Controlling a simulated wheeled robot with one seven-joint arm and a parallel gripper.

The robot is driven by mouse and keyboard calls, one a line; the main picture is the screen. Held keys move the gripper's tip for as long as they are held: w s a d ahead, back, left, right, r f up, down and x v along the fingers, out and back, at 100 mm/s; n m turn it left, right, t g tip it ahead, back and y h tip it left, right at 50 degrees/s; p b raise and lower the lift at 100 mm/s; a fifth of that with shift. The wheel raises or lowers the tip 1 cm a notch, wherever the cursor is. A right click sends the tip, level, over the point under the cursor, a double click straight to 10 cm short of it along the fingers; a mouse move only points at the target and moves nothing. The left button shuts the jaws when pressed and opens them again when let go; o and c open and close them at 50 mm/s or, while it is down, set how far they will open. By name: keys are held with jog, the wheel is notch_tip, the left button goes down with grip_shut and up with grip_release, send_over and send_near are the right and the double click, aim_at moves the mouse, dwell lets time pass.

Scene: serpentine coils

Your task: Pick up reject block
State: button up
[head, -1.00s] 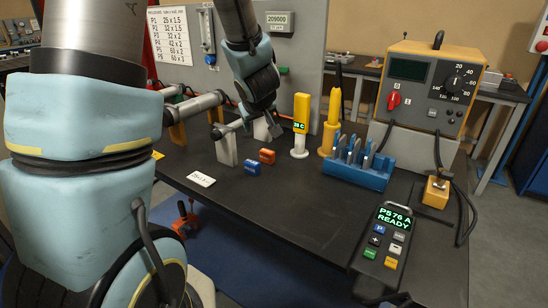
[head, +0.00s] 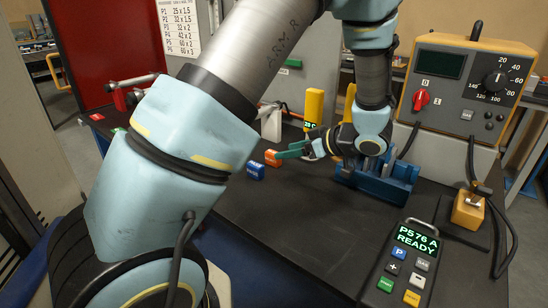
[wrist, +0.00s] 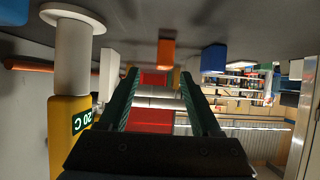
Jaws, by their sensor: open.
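A small orange block (head: 272,157) and a small blue block (head: 256,171) stand side by side on the dark bench top; I cannot read which is labelled reject. My gripper (head: 280,153), with green fingers, is low over the bench to the right of the orange block and points left at it. In the wrist view, which is upside down, my gripper (wrist: 160,78) is open and empty. The orange block (wrist: 166,52) lies ahead in line with the gap between the fingers. The blue block (wrist: 214,58) lies outside the gap, to the right.
A yellow instrument (head: 313,104) on a white foot stands close by my gripper; it also shows in the wrist view (wrist: 68,135). A blue tool holder (head: 378,184) sits below my wrist. A handheld control box (head: 408,262) lies at front right. The front bench is mostly clear.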

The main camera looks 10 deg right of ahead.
aim_at(273, 152)
jog(key=shift+s+a+p+x, duration=0.15)
jog(key=shift+p+x, duration=0.25)
jog(key=shift+x, duration=1.15)
jog(key=shift+s+a+p+x, duration=0.1)
jog(key=shift+p+x, duration=0.3)
jog(key=shift+x, duration=1.1)
jog(key=shift+c, duration=0.3)
grip_shut()
